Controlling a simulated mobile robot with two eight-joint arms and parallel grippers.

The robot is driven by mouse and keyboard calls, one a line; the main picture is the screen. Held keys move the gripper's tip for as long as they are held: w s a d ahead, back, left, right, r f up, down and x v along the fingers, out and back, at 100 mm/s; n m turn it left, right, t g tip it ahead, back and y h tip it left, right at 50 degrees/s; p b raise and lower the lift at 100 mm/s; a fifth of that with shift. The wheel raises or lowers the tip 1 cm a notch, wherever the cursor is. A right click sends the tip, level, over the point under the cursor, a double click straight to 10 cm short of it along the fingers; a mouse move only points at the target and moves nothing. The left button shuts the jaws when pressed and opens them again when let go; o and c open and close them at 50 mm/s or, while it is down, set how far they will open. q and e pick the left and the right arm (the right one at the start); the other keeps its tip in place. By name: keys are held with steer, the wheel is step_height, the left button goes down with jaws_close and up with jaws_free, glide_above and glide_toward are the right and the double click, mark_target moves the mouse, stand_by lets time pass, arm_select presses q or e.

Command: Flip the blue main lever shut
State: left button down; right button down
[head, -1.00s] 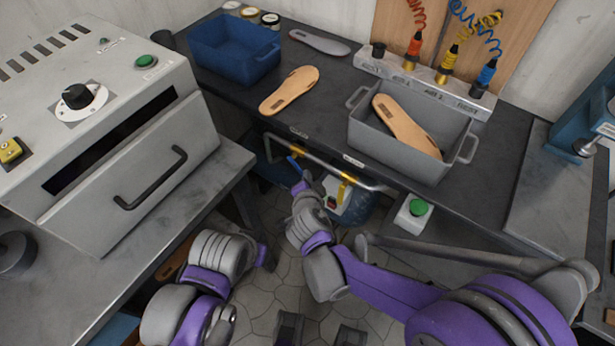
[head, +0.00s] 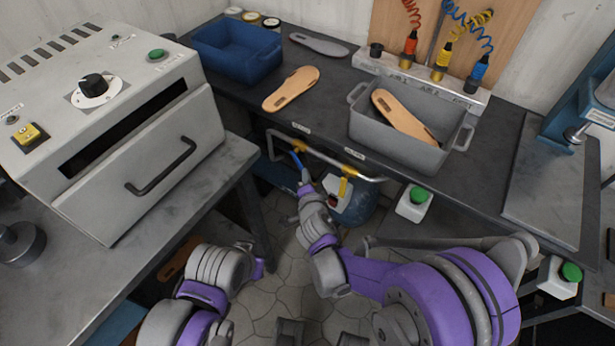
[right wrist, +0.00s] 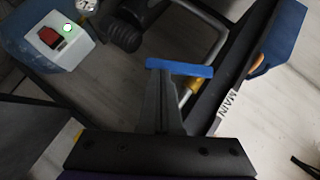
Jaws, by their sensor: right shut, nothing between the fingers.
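The blue main lever (head: 297,160) hangs slanted down and across from a brass valve on the pipe under the workbench's front edge. In the right wrist view the blue lever (right wrist: 180,68) lies across the tips of my grey fingers, near the MAIN label (right wrist: 229,112). My right gripper (head: 305,182) is shut and empty, close at the lever's lower end. In the right wrist view its fingers (right wrist: 163,90) meet the lever's edge; I cannot tell whether they touch. My left gripper (head: 262,266) is low at left, its fingers unclear.
The pipe (head: 322,160) carries a second valve with a yellow lever (head: 343,187) just right. A blue tank (head: 358,206) with a red-switched box (right wrist: 55,40) stands below. The workbench (head: 320,110) overhangs the pipe; the grey-topped table (head: 225,170) is at left.

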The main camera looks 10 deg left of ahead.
arm_select(q)
steer(key=shift+w+r+p, duration=0.3)
steer(key=shift+r+p, duration=0.15)
steer(key=shift+r, duration=0.1)
arm_select(e)
steer(key=shift+w+a+f, duration=0.3)
steer(key=shift+a+f, duration=0.15)
steer(key=shift+f, duration=0.05)
steer(key=shift+w+a+f, duration=0.25)
steer(key=shift+a+f, duration=0.15)
steer(key=shift+f, duration=0.1)
steer(key=shift+a, duration=0.1)
